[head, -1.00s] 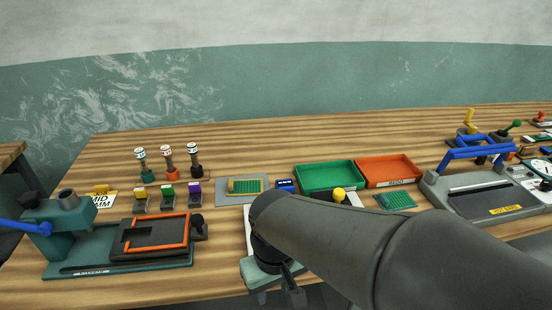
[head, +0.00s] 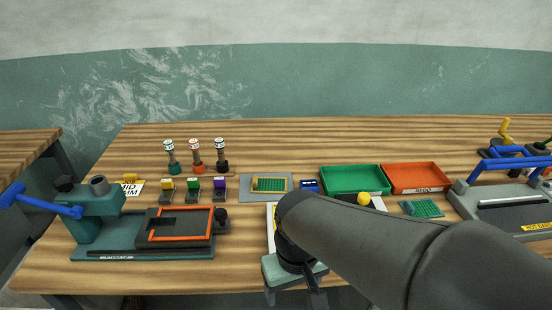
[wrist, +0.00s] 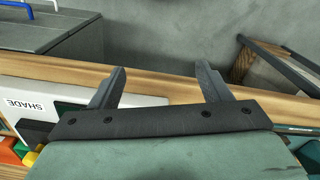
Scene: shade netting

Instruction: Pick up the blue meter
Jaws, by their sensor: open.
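The blue meter (head: 309,186) is a small blue box with a pale display. It lies on the wooden bench, between the grey mat with the green board and the green tray. My gripper (head: 293,297) hangs at the bench's front edge, nearer the camera than the meter and apart from it. In the wrist view my gripper (wrist: 158,85) has its two dark fingers spread wide with nothing between them. I cannot make out the meter in the wrist view.
A green tray (head: 355,180) and an orange tray (head: 416,178) stand right of the meter. A grey mat (head: 244,190) lies left of it. A teal press (head: 100,215) stands at the left. Several stamps and small blocks stand behind it. The back of the bench is clear.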

